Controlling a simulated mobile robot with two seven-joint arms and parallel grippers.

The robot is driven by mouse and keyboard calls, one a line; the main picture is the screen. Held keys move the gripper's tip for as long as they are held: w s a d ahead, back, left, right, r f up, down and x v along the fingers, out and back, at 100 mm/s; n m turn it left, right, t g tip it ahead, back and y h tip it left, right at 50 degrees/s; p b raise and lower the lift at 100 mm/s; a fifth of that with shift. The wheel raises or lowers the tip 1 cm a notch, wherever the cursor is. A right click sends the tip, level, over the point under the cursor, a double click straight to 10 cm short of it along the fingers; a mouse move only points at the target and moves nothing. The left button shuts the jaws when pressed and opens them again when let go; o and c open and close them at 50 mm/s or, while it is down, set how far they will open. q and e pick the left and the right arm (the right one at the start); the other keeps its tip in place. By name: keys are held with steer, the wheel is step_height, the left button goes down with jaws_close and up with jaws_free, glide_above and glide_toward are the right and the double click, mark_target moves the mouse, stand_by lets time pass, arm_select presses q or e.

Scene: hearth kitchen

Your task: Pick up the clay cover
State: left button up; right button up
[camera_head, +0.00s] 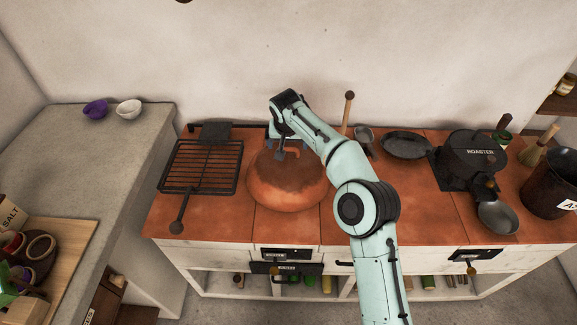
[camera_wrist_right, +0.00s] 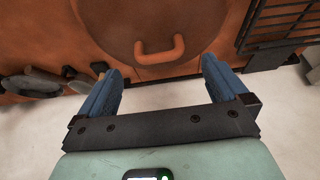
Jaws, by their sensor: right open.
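The clay cover (camera_head: 287,192) is a large round terracotta dome with a darker brown top, sitting on the orange tiled counter. In the right wrist view its darker round top (camera_wrist_right: 120,20) carries a loop handle (camera_wrist_right: 160,50). My right gripper (camera_head: 281,147) is over the back part of the cover. In the right wrist view the gripper (camera_wrist_right: 162,68) is open, its two blue fingers wide apart with nothing between them. The handle lies just beyond the fingertips, roughly centred between them. My right arm hides some of the counter behind and beside the cover. My left gripper is not in view.
A black grill rack (camera_head: 203,166) lies close left of the cover. A dark pan (camera_head: 406,145), a black roaster (camera_head: 470,158) and a small grey pan (camera_head: 497,217) are at right. An upright wooden-topped stick (camera_head: 347,112) stands behind. The wall is close behind.

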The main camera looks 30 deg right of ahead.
mark_target(289, 149)
steer(key=x, duration=0.6)
steer(key=shift+d, duration=0.1)
steer(key=c, duration=1.8)
steer(key=shift+r, duration=0.2)
jaws_close()
